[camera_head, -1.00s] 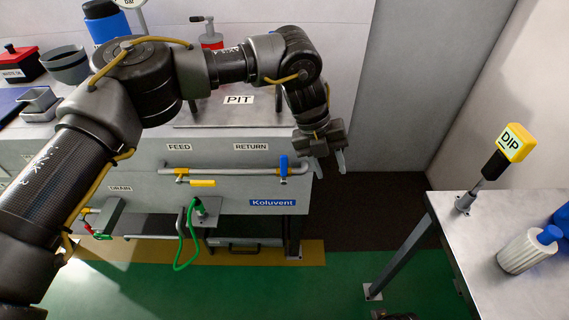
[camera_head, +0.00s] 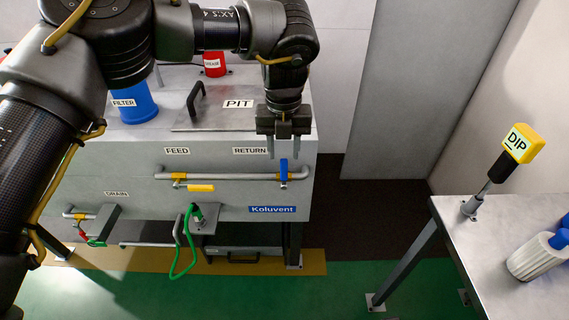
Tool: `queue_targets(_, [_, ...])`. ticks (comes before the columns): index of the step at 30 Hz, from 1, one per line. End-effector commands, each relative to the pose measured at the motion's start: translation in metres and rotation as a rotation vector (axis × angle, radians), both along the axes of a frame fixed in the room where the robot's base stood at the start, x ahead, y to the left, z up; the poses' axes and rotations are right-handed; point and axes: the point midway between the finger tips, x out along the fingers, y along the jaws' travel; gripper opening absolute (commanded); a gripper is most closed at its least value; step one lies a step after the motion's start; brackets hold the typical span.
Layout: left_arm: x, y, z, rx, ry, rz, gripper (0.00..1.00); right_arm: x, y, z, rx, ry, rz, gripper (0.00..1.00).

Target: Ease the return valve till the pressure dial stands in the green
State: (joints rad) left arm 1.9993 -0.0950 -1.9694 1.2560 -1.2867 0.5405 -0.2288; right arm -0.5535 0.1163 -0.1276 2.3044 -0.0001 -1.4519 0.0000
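The return valve has a blue lever (camera_head: 283,172) standing upright on the grey pipe, below the RETURN label (camera_head: 250,151) at the right end of the machine front. My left gripper (camera_head: 283,151) points down just above the blue lever. Its two fingers are apart with nothing seen between them. In the picture the fingertips end near the lever's top; whether they touch it I cannot tell. The pressure dial is not visible now. My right gripper is not in view.
A yellow feed valve lever (camera_head: 200,188) lies along the same pipe to the left. A green hose (camera_head: 174,258) hangs below. The PIT cover (camera_head: 214,116) with a black handle lies behind.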

Motion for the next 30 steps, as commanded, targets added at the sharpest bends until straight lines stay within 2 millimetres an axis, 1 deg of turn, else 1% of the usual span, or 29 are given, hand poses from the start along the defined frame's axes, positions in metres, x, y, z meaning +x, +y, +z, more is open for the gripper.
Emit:
queue_targets(1, [0.000,0.000,-0.011,0.001,0.001,0.000,0.39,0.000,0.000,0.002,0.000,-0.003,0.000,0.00])
queue_targets(3, [-0.001,0.000,-0.021,-0.001,0.002,0.000,0.39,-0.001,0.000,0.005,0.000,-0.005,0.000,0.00])
queue_targets(6, [0.000,0.000,-0.032,0.000,0.000,0.000,0.39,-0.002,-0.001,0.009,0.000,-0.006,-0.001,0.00])
queue_targets(9, [0.000,0.000,-0.039,0.000,0.000,0.000,0.39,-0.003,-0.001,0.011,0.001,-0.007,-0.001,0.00])
queue_targets(13, [0.000,0.000,-0.043,-0.001,0.000,0.000,0.39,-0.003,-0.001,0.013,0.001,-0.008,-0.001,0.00])
queue_targets(19, [0.000,0.000,-0.043,-0.001,-0.001,0.000,0.39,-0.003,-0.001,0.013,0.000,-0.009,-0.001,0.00])
queue_targets(20, [0.000,0.000,-0.043,-0.001,-0.001,0.000,0.38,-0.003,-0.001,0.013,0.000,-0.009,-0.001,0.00])
queue_targets(28, [0.000,0.000,-0.043,-0.001,-0.001,0.000,0.02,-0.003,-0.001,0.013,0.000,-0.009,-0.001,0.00])
queue_targets(29, [0.000,0.000,-0.043,-0.001,-0.001,0.000,0.00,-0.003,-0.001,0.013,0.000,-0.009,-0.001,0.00])
queue_targets(30, [0.000,0.000,-0.042,-0.001,-0.001,0.000,0.00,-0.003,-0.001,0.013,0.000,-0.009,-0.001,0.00])
